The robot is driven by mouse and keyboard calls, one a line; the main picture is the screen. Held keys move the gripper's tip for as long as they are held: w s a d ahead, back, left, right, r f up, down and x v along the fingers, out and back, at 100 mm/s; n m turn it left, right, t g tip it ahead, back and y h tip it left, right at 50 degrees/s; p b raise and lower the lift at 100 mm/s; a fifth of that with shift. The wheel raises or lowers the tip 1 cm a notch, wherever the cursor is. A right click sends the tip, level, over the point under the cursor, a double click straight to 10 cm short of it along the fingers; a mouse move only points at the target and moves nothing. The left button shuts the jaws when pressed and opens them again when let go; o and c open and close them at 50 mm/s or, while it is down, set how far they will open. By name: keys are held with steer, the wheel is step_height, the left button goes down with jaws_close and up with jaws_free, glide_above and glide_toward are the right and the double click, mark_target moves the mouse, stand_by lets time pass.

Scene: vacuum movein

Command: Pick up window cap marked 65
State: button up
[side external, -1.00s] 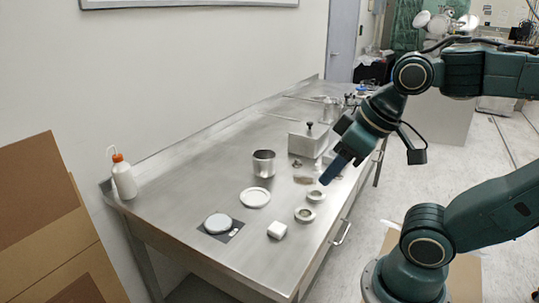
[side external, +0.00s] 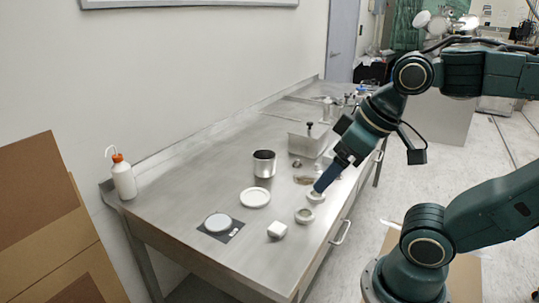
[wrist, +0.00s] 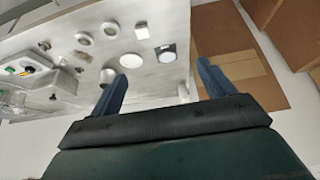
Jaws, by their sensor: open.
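Two small ring-shaped metal caps lie on the steel bench, the far ring (side external: 316,198) and the near ring (side external: 305,215). They also show in the wrist view as the far ring (wrist: 84,38) and the near ring (wrist: 110,28). No number is readable, so I cannot tell which is marked 65.
A metal cup (side external: 264,163) and a metal box (side external: 307,142) stand farther back. A wash bottle (side external: 123,177) stands left.

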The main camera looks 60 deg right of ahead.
steer(key=m+g, duration=0.6)
steer(key=m, duration=1.1)
glide_above(316, 196)
steer(key=d, duration=0.2)
step_height(316, 196, down, 11)
steer(key=shift+a+f, duration=0.15)
steer(key=shift+f, duration=0.05)
step_height(316, 196, down, 8)
steer(key=shift+f, duration=0.25)
